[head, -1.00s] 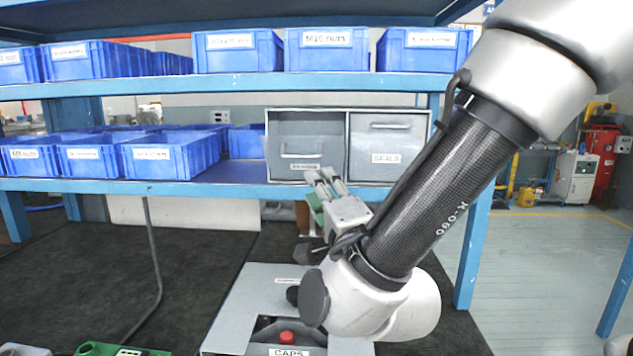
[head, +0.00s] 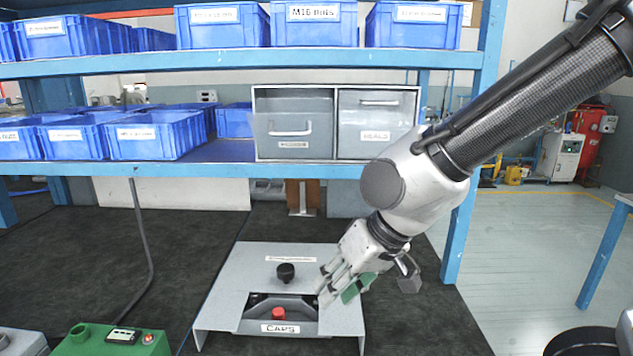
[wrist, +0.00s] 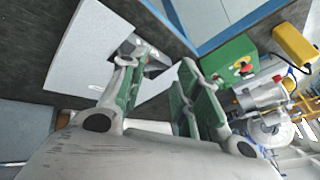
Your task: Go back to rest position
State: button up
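My gripper (head: 328,292) hangs low over the right part of the grey bench fixture (head: 222,286), tilted down and left. In the wrist view its two green-padded fingers (wrist: 158,92) stand apart with nothing held between them. The fixture carries a black knob (head: 286,271), a red button (head: 278,313) and a CAPS label (head: 280,328). Its plate also shows in the wrist view (wrist: 85,50). My arm comes in from the upper right. I cannot tell whether the fingertips touch the fixture.
A two-drawer grey cabinet stands on the blue shelf (head: 215,171). Its left drawer (head: 290,130) appears pulled out; the SEALS drawer (head: 376,124) is shut. Blue bins (head: 155,136) line the shelves. A green box (head: 110,341) sits at front left. Open floor lies right.

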jog(key=s+d+r+m+h, duration=0.1)
jog(key=d+r, duration=0.2)
jog(key=d, duration=0.8)
jog(key=s+d+r+m+t+h, duration=0.1)
jog(key=d+r+m+h, duration=0.1)
jog(key=d, duration=0.9)
jog(key=s+d+r+m+h, duration=0.2)
jog(key=d+r, duration=0.3)
jog(key=d, duration=0.6)
jog(key=shift+t, duration=0.4)
